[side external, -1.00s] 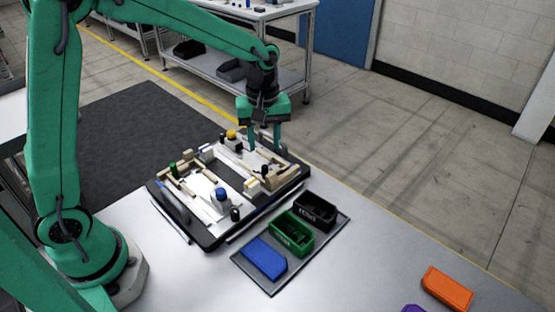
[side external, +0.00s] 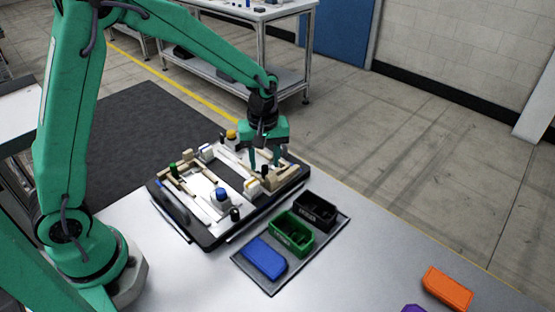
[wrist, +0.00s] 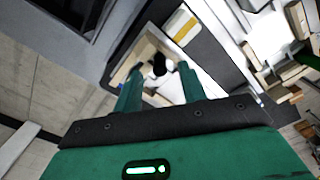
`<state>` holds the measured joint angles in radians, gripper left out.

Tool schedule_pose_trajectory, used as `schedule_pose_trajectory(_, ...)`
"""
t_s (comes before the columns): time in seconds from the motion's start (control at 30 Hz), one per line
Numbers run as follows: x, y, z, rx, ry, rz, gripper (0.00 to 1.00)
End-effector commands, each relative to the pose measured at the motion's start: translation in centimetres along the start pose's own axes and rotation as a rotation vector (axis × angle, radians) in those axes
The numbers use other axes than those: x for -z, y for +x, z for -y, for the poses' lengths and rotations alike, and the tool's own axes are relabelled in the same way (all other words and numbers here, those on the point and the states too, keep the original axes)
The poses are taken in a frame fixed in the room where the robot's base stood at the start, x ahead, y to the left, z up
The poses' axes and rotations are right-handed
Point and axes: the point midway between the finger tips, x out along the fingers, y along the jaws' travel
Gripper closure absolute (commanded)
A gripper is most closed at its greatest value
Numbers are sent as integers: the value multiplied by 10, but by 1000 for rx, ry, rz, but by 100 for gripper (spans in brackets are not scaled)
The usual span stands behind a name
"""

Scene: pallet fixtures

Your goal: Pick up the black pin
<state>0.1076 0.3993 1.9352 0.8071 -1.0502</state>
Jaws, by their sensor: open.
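The black pin (wrist: 160,63) stands in a light wooden-edged bay of the pallet fixture, on a white patch. In the wrist view it lies between the fingertips of my gripper (wrist: 161,72). In the side view a small dark upright (side external: 265,171) at the fixture's right part appears to be the same pin. My gripper (side external: 264,164) points down over it, open, with one finger to each side. No contact between fingers and pin can be made out.
The pallet fixture (side external: 208,242) also holds a blue-topped (side external: 222,193), a yellow-topped (side external: 231,134) and a green pin (side external: 173,169). Low wooden walls stand close around the fingers.

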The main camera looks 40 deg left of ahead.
Motion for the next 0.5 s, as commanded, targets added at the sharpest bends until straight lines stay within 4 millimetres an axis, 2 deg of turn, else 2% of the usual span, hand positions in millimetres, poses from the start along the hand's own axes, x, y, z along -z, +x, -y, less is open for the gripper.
schedule_pose_trajectory(0.2,0,16,0,1,0,0,59)
schedule_pose_trajectory(0.5,0,16,0,0,0,0,59)
